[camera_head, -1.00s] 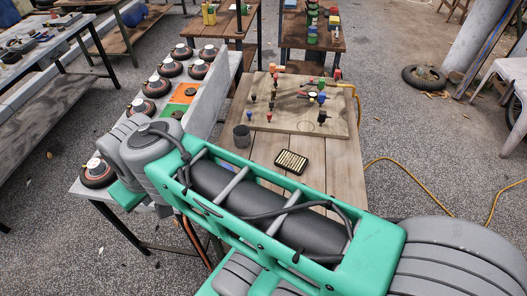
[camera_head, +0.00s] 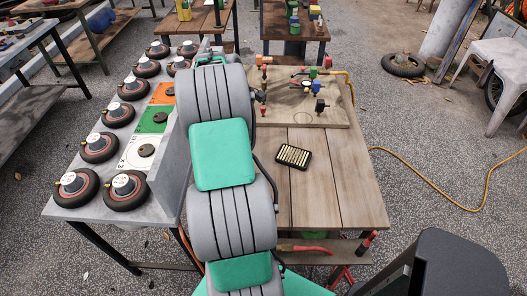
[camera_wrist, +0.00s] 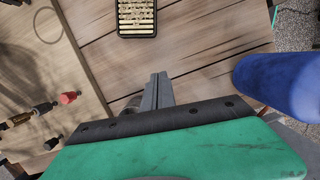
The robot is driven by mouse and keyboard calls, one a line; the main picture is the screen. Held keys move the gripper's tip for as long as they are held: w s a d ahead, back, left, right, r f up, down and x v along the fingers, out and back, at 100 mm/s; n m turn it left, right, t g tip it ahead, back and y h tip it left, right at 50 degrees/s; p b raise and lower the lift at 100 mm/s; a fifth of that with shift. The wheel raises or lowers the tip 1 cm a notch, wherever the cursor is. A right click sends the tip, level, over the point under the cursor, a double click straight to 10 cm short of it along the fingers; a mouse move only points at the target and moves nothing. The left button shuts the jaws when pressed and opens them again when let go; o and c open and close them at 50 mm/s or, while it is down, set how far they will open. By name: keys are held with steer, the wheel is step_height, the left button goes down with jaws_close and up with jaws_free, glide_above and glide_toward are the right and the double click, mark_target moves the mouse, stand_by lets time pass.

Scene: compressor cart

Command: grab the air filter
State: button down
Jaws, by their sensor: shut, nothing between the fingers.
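The air filter (camera_head: 293,156) is a small black-framed rectangle with cream pleats. It lies flat on the wooden bench top (camera_head: 345,185), right of my arm in the head view. In the wrist view the air filter (camera_wrist: 137,18) shows at the top edge, partly cut off. My gripper (camera_wrist: 158,78) is shut and empty, with its fingers pointing toward the bench and apart from the filter in the picture. In the head view my arm hides the gripper.
A board with valves and coloured fittings (camera_head: 330,115) lies behind the filter. A rounded blue object (camera_wrist: 280,85) is at right in the wrist view. Bare wood lies around the filter.

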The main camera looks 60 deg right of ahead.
steer(key=x, duration=0.9)
steer(key=shift+s+f+p, duration=0.2)
steer(key=shift+p, duration=0.15)
steer(key=s, duration=0.1)
steer(key=s+d, duration=0.1)
steer(key=shift+s+r+p, duration=0.15)
steer(key=shift+s+p, duration=0.2)
steer(key=shift+p, duration=0.05)
steer(key=shift+s+d, duration=0.15)
steer(key=shift+s, duration=0.25)
